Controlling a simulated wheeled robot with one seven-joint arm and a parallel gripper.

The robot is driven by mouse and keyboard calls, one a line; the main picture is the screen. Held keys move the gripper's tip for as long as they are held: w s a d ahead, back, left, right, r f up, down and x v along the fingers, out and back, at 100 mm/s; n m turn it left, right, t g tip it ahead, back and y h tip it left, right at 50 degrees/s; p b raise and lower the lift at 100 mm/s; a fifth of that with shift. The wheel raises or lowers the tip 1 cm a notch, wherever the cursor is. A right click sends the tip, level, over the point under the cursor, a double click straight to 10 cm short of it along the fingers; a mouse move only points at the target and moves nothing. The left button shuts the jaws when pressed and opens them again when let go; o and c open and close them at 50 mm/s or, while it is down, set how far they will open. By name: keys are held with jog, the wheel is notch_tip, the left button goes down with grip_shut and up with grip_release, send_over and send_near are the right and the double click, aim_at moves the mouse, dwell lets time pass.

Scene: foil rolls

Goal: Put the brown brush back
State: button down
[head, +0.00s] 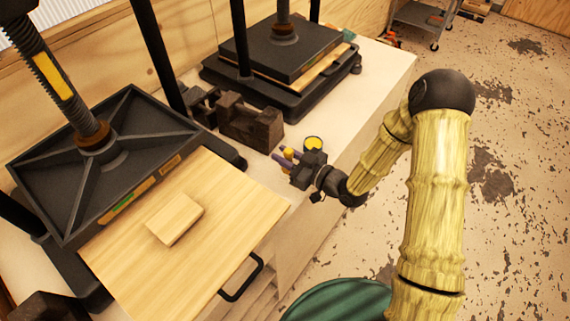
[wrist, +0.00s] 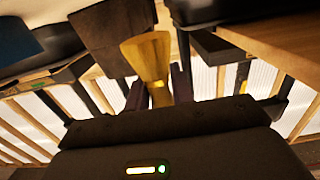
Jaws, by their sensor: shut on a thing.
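In the head view only a small yellowish part of the brush (head: 288,152) shows between the fingers. The fingers (wrist: 160,88) also show in the wrist view, on both sides of its narrow part. The lower part of the brush is hidden by the gripper body.
Dark brown blocks (head: 250,122) stand on the bench (head: 375,75) just behind my gripper. A black press (head: 280,60) stands at the back. A nearer press (head: 100,160) has a wooden board (head: 225,200) with a pale block (head: 175,219) on it. The floor at right is open.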

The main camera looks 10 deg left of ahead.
jog(key=shift+f, duration=2.05)
jog(key=shift+f, duration=0.15)
jog(key=c, duration=1.2)
grip_release()
